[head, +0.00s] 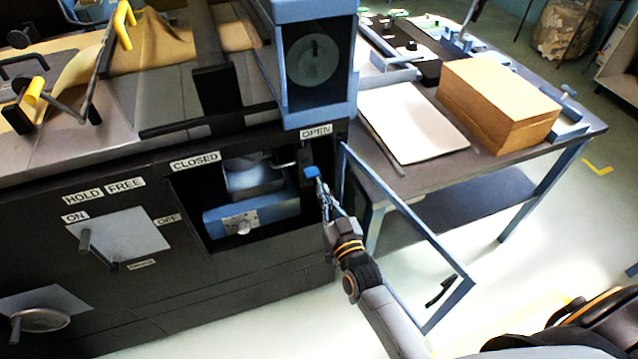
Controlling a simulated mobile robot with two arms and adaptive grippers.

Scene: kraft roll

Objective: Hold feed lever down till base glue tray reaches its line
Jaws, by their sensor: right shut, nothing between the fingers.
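My right gripper (322,190) reaches in from the lower right. It is shut, with its tips at or just below a blue knob (312,171) on a dark lever beside the open compartment. I cannot tell if the tips touch the knob. Inside the compartment is a blue box (270,213), which looks like the glue tray, with a small pale marked plate (239,222) on its front. A pale grey roller or vessel (252,178) sits above it. The glue level and its line are too small to make out. My left gripper is not in view.
A blue-framed door (447,304) stands open to the right of my right gripper. A table (492,168) behind it bears a cardboard stack (499,100) and white sheets (412,122). A panel with a handle (86,240) and a crank (38,319) are on the machine's left front.

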